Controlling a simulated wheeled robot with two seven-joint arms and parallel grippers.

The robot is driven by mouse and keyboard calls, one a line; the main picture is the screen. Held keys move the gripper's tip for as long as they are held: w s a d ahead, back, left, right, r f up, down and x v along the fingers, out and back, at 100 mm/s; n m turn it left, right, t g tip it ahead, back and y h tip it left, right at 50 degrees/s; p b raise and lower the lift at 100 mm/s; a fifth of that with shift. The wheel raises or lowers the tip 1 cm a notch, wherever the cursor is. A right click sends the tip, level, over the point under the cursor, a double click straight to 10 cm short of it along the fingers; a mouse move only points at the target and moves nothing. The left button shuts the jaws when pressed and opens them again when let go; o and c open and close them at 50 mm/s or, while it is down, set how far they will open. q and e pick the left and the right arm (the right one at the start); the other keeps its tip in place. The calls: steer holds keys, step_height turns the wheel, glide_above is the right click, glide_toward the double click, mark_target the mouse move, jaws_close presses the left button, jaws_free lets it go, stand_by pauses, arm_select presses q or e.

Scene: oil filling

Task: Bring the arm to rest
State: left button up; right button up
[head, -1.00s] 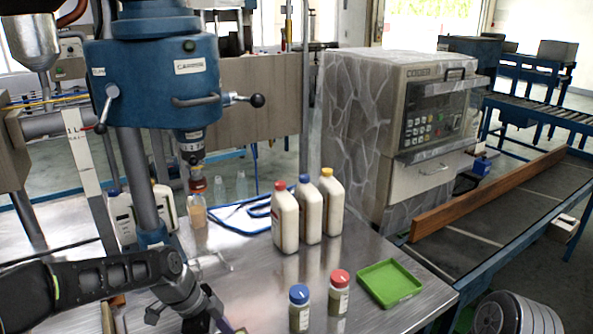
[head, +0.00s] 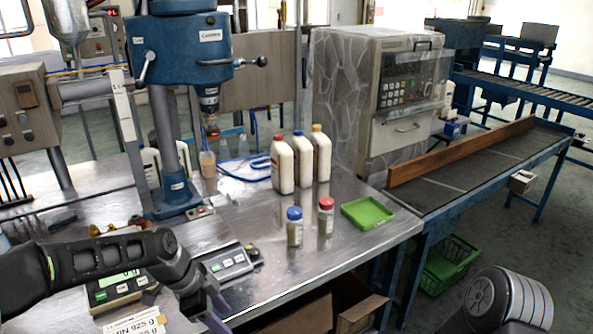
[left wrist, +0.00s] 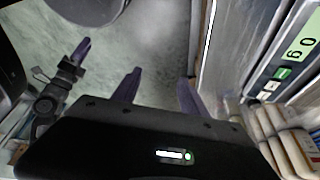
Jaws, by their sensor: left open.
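My left arm reaches in from the left in the head view, low over the front of the metal table (head: 345,240). My left gripper (head: 212,312) is at the bottom of that view, near the table's front edge. In the left wrist view my left gripper (left wrist: 158,88) has its two purple fingers apart with nothing between them, above the grey floor beside the table edge. What seems to be my right gripper (left wrist: 74,62) shows at the left of the wrist view; its opening is unclear.
Scales (head: 228,262) stand close by my left arm. Jars with a blue (head: 295,232) and a red lid (head: 325,222), a green tray (head: 367,213) and white bottles (head: 283,167) stand on the table. A green crate (head: 448,262) is on the floor.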

arm_select(q)
steer(key=w+d+f+n+t, duration=0.3)
steer(key=f+n, duration=0.5)
steer(key=n, duration=0.2)
steer(key=s+d+f+n, duration=0.3)
steer(key=s+f+n, duration=0.25)
steer(key=f, duration=0.35)
steer(key=s+d+f+n+g, duration=0.1)
steer(key=s+f, duration=0.4)
steer(key=s, duration=0.5)
steer(key=s+d+f+g, duration=0.2)
steer(key=s+f, duration=0.3)
steer(key=s, duration=0.5)
steer(key=shift+s+f+n, duration=0.15)
steer(key=shift+f+n, duration=0.15)
steer(key=shift+n, duration=0.05)
